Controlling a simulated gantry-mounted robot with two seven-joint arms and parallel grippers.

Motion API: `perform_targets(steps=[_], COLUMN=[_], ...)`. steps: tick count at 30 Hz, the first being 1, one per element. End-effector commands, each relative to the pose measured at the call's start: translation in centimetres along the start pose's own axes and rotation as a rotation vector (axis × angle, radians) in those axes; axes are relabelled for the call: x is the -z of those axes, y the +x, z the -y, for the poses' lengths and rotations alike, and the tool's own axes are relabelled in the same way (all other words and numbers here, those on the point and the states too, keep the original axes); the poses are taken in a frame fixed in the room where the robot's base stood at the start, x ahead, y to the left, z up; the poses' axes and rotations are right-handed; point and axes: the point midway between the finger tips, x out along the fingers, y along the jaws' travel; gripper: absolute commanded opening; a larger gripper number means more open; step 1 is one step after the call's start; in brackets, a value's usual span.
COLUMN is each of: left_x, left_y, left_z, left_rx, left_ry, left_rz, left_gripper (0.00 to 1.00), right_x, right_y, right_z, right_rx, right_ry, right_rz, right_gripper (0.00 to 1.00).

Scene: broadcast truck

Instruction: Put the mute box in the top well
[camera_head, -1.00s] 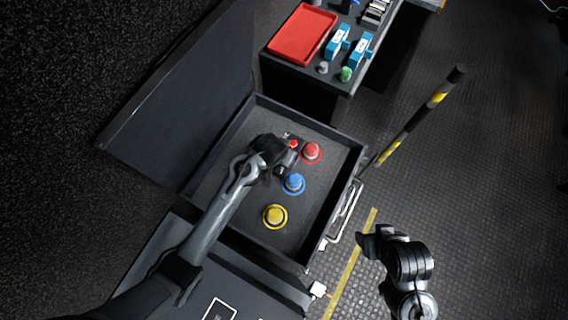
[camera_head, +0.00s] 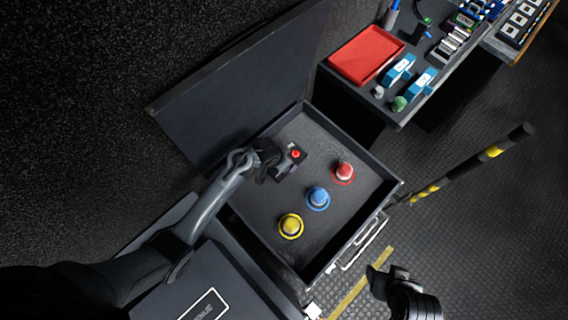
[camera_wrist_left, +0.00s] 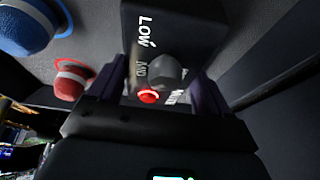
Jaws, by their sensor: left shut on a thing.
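The mute box appears to be the small dark box with a red button (camera_head: 291,158), inside the open case (camera_head: 318,253). My left gripper (camera_head: 279,166) is shut on it, with the box close to the case's floor. Contact with the floor cannot be told. In the left wrist view the red button (camera_wrist_left: 148,97) shows between the fingers (camera_wrist_left: 152,88), beside a grey knob (camera_wrist_left: 165,72). White "LOW" and "MID" lettering is near it. No well is clearly identifiable. My right gripper (camera_head: 382,278) hangs outside the case at the lower right; its opening is unclear.
Red (camera_head: 343,172), blue (camera_head: 318,198) and yellow (camera_head: 291,226) domed pieces stand on the case floor, right of the box. The raised lid (camera_head: 235,85) is behind. A bench with a red tray (camera_head: 366,54) and a striped post (camera_head: 470,166) are to the right.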

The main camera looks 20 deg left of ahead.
Motion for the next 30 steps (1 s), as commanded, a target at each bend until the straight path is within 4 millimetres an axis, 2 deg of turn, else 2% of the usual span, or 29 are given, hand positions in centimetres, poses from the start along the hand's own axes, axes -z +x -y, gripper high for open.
perform_targets(steps=[11, 24, 25, 28, 30], left_x=[-1.4, -1.6, -1.6, -1.6, -1.6], left_y=[3.5, 4.0, 3.9, 3.9, 3.9], left_z=[0.1, 0.0, 0.0, 0.0, 0.0], left_rx=[0.001, 0.001, 0.001, 0.001, 0.001], left_ry=[-0.001, 0.0, 0.0, 0.0, 0.0], left_rz=[0.001, -0.001, 0.0, 0.0, 0.0], left_gripper=[0.17, 0.17, 0.84, 0.99, 1.0], right_x=[-0.3, -0.4, -0.3, -0.3, -0.3], right_y=[1.0, 1.1, 1.0, 1.0, 1.0], right_z=[0.0, 0.0, 0.0, 0.0, 0.0], right_rx=[0.0, 0.0, 0.0, 0.0, 0.0], right_ry=[0.0, 0.0, 0.0, 0.0, 0.0], right_rz=[0.0, 0.001, 0.001, 0.001, 0.001], right_gripper=[0.66, 0.66, 0.66, 0.66, 0.66])
